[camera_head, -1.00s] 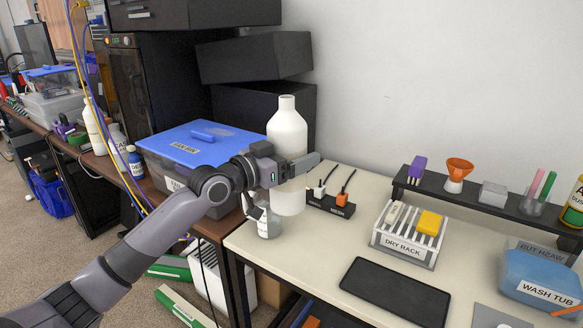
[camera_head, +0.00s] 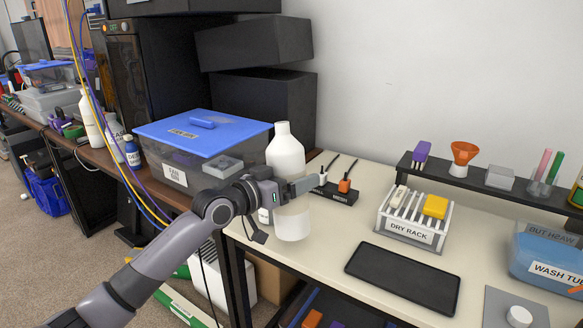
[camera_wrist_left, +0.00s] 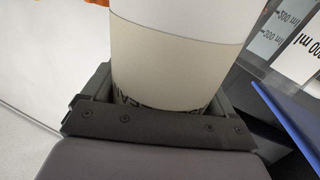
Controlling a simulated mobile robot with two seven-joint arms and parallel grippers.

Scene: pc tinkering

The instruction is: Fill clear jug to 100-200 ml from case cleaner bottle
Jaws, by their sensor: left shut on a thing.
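My left gripper (camera_head: 288,190) is shut on a large white bottle (camera_head: 285,152), around its body below the shoulder. The bottle is upright, over the near left corner of the desk; I cannot tell whether its base touches the top. In the left wrist view the bottle (camera_wrist_left: 178,50) fills the jaws, with dark lettering partly hidden by the gripper, so I cannot read its name. A small pale container (camera_head: 265,216) is mostly hidden behind the gripper. I cannot identify the clear jug for certain.
A blue-lidded clear bin (camera_head: 202,134) stands left of the gripper. A power strip (camera_head: 336,193), a dry rack (camera_head: 412,222) and a black mat (camera_head: 403,277) lie to the right. A wash tub (camera_head: 548,254) is at far right. A dark shelf (camera_head: 476,182) runs along the back.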

